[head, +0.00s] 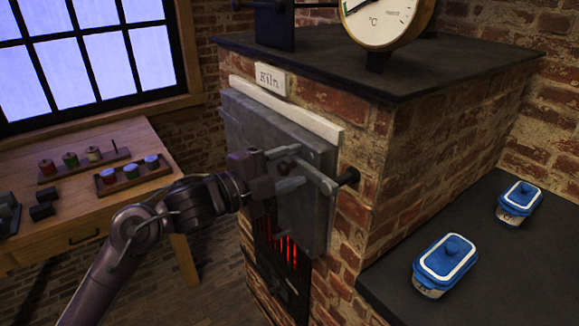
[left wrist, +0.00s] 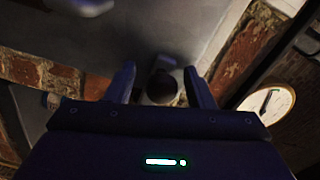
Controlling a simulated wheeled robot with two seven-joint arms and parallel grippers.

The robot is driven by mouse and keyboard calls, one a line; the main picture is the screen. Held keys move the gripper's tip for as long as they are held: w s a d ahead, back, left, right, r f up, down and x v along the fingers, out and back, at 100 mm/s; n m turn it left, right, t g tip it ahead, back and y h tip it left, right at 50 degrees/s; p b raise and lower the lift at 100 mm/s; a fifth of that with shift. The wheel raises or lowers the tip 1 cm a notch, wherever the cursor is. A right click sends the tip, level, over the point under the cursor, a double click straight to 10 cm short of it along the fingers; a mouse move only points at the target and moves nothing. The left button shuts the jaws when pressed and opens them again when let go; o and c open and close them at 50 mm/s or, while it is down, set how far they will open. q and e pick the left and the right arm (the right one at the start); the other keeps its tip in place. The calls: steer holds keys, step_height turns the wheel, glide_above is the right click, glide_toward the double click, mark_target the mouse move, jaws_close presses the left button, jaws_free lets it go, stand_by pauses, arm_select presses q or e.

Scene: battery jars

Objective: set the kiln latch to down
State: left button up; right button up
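The kiln (head: 345,130) is a brick block with a grey metal door (head: 260,125) on its front. The latch (head: 318,178) is a grey bar at the door's right edge, slanting down to the right in the head view. My left gripper (head: 286,169) is at the door, in front of the latch. In the left wrist view its two fingers (left wrist: 161,85) stand apart, with a dark round knob (left wrist: 161,92) between them and gaps on both sides. My right gripper is not in view.
A glowing opening (head: 285,250) shows below the door. A round dial (head: 383,20) stands on the kiln's dark top. A wooden table (head: 100,215) with spools and blocks stands at left.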

arm_select(q)
steer(key=shift+s+a, duration=0.2)
steer(key=shift+a, duration=0.15)
steer(key=b+v, duration=0.2)
steer(key=v, duration=0.5)
